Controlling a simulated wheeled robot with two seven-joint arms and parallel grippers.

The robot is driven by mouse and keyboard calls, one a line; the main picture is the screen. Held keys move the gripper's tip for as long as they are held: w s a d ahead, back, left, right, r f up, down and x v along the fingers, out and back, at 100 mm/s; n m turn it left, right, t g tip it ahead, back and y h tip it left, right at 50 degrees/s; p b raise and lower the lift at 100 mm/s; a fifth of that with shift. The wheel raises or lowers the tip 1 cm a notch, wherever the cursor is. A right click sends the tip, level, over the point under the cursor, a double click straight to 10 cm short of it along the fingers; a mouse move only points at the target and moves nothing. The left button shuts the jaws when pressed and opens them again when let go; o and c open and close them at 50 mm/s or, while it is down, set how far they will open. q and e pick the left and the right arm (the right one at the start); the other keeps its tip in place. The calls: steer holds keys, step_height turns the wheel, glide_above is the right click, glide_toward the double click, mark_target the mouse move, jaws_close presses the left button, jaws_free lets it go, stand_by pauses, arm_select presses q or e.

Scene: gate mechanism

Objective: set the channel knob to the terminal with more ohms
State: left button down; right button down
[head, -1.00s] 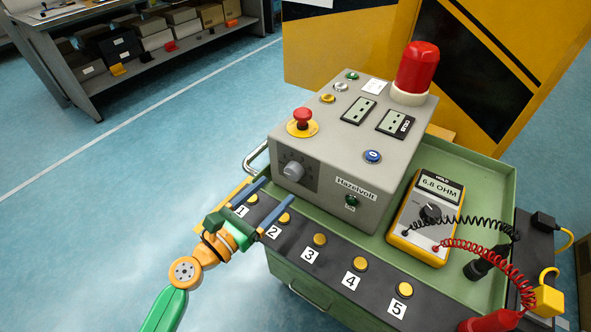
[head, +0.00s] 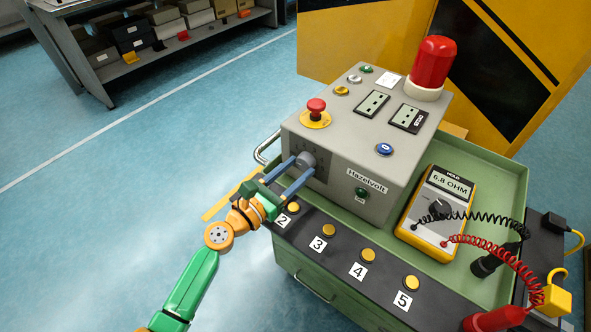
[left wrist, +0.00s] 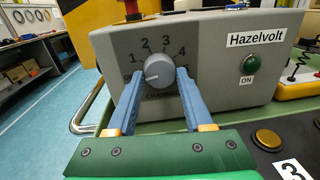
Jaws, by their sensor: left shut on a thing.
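The channel knob (head: 307,159) is a round grey dial on the front of the grey Hazelvolt box (head: 345,150). My left gripper (head: 301,164) has its two blue fingers on either side of the knob and is shut on it. In the left wrist view the knob (left wrist: 159,69) sits among printed numbers; its pale mark lies toward the lower left, and its exact setting is hard to tell. Yellow terminals, such as the one by label 3 (head: 329,230), line the dark front strip; label 1 is hidden by my gripper. The yellow meter (head: 435,215) reads 6.8 OHM with HOLD showing.
A red mushroom button (head: 316,106) sits above the knob, and a red lamp (head: 433,62) stands on the box. Black and red probes (head: 495,318) with coiled leads stand at the right. A rail (head: 265,148) is on the cart's left side.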

arm_select(q)
steer(key=m, duration=0.6)
steer(key=shift+r+m+y, duration=0.1)
steer(key=shift+m+y, duration=0.2)
steer(key=shift+m, duration=0.1)
steer(key=m, duration=0.6)
steer(key=shift+r+m+y, duration=0.1)
steer(key=shift+m+y, duration=0.2)
steer(key=shift+m, duration=0.1)
steer(key=m, duration=0.3)
steer(key=shift+p, duration=0.35)
steer(key=m, duration=0.3)
steer(key=shift+m, duration=0.4)
steer(key=m+p, duration=0.1)
steer(key=m, duration=0.2)
steer(key=shift+d+r+t+y, duration=0.1)
steer(key=shift+t+y, duration=0.2)
steer(key=shift+m, duration=1.9)
